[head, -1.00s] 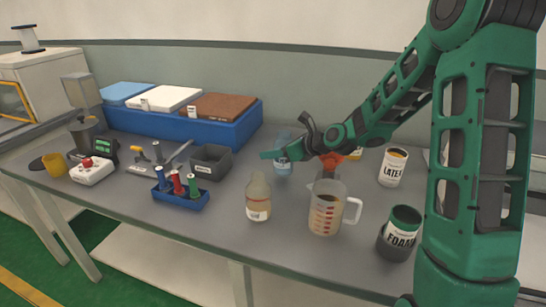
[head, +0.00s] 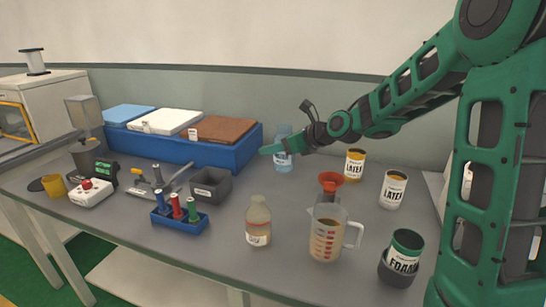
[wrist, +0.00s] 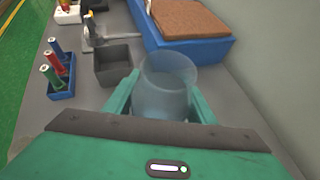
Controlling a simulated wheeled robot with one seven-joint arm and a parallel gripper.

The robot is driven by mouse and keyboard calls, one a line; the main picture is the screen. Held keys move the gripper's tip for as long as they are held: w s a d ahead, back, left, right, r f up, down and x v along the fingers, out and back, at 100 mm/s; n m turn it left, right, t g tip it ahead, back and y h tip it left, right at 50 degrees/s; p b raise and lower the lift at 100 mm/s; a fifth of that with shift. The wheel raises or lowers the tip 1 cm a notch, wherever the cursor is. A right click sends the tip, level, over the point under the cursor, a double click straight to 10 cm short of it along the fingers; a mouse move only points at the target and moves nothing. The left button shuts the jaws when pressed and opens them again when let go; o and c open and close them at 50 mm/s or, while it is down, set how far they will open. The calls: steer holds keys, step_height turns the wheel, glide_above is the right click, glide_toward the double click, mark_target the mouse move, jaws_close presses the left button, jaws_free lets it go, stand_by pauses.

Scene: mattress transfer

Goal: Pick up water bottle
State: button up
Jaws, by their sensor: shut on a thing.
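The water bottle (head: 284,160) is clear pale blue. In the head view it is at the back of the table, just right of the blue tray. In the wrist view the see-through bottle (wrist: 167,80) stands between the two green fingers of my gripper (wrist: 163,98). It looks about upright and seems raised off the table. The fingers hide part of it.
A blue tray (head: 215,155) with foam blocks stands to the left. The wall is close behind.

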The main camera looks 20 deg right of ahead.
steer(key=shift+r, duration=2.55)
